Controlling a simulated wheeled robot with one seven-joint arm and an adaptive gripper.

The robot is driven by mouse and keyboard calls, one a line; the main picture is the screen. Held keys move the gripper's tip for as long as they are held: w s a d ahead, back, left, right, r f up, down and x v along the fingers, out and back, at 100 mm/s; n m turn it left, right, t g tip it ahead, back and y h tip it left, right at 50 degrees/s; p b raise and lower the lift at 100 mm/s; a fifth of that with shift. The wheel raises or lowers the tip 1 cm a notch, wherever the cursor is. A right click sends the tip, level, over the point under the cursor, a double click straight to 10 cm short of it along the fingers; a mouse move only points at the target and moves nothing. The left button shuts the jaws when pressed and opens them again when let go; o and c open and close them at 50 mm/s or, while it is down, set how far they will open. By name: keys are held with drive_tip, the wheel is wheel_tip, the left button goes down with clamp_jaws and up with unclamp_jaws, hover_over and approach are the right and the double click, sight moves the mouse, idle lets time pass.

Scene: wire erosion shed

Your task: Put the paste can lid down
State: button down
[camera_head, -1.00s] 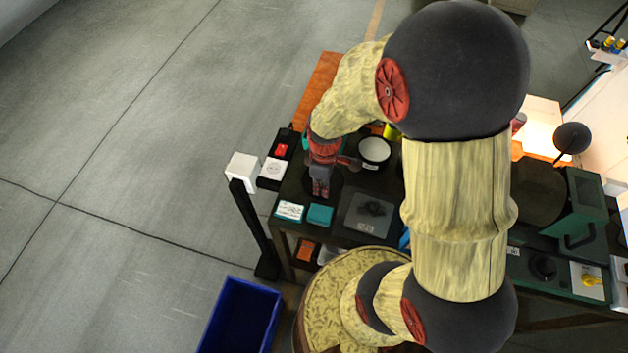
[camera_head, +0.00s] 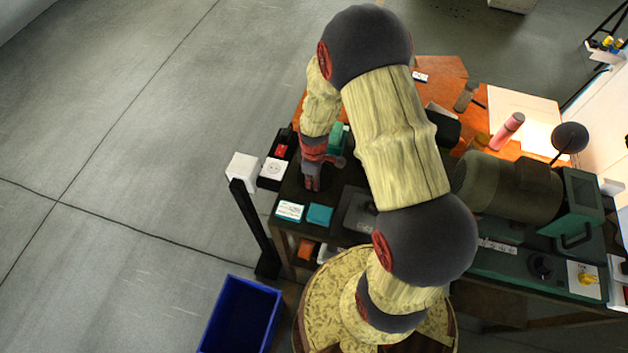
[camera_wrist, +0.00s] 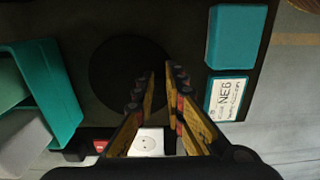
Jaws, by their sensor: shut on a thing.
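My gripper (camera_head: 313,184) points down over the front left part of the dark bench top. In the wrist view its two fingers (camera_wrist: 162,72) are close together, shut on the paste can lid (camera_wrist: 115,75). The lid is a dark round disc, hard to tell from the dark surface around it. It lies at the fingertips, and I cannot tell whether it touches the bench. In the head view the lid does not stand out. The paste can is not visible now; my arm covers the middle of the bench.
A teal box (camera_head: 320,215) and a white-teal labelled box (camera_head: 290,210) lie near the bench's front edge. A white socket block (camera_head: 272,170) and a red switch (camera_head: 281,150) are at the left. A teal bracket (camera_wrist: 50,90) stands beside the gripper. A blue bin (camera_head: 240,315) is on the floor.

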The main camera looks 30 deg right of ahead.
drive_tip(key=shift+f, duration=0.1)
drive_tip(key=shift+f, duration=0.1)
drive_tip(key=c, duration=1.9)
unclamp_jaws()
drive_tip(key=shift+o, duration=0.3)
wheel_tip(320, 180, up, 19)
drive_tip(key=a+m+t, duration=0.1)
drive_tip(key=s+a+r+m+t, duration=0.2)
drive_tip(key=s+a+r+m, duration=0.1)
drive_tip(key=s+r, duration=0.5)
drive_tip(key=s+a+r+m+t, duration=0.2)
drive_tip(key=s+r+m, duration=0.3)
drive_tip(key=r, duration=0.8)
drive_tip(key=s+a+b, duration=0.1)
drive_tip(key=s, duration=0.2)
drive_tip(key=shift+a+r+t, duration=0.15)
drive_tip(key=shift+a+t, duration=0.15)
drive_tip(key=shift+a, duration=0.05)
